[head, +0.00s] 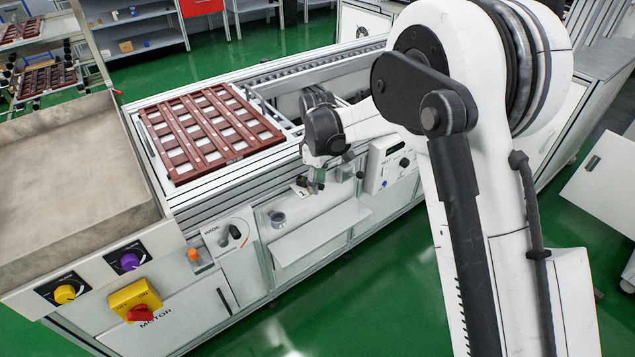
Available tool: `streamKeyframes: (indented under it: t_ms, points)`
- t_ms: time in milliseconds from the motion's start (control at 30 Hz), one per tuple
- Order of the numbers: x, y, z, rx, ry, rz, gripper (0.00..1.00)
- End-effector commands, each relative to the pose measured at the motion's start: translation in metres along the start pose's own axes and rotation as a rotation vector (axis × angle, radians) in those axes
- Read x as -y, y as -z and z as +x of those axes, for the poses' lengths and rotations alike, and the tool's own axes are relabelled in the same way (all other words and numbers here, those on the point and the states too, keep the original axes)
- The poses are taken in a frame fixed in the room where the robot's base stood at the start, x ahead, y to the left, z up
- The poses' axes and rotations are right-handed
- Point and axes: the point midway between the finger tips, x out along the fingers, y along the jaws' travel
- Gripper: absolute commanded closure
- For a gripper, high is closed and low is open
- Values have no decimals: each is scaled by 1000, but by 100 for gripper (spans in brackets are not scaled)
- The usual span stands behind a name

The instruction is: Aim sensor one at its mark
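My gripper (322,180) hangs below my dark wrist at the front face of the conveyor. It is small in the head view and partly covered by the wrist, so I cannot tell whether it is open or shut. A small dark fitting (302,181), perhaps sensor one, sits just left of the fingers beside a white plate (299,192) with what looks like a 1 on it. I cannot tell whether the fingers touch it. The sensor's aim and its mark cannot be made out.
A brown slatted pallet (210,132) lies on the conveyor. A white control box (390,162) is right of my gripper, and a sloping ledge (320,232) is below. A WIDE dial panel (230,237), an orange knob (194,255) and a yellow-red MOTOR switch (135,300) are left.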

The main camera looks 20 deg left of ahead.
Motion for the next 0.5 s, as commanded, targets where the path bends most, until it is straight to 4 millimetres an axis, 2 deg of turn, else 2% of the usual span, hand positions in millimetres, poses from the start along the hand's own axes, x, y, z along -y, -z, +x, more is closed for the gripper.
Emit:
streamKeyframes:
  t_ms: [167, 400, 500]
  points:
    - [0, 0, 0, 0, 0, 0, 70]
    - [0, 0, 0, 0, 0, 0, 100]
    - [0, 0, 0, 0, 0, 0, 100]
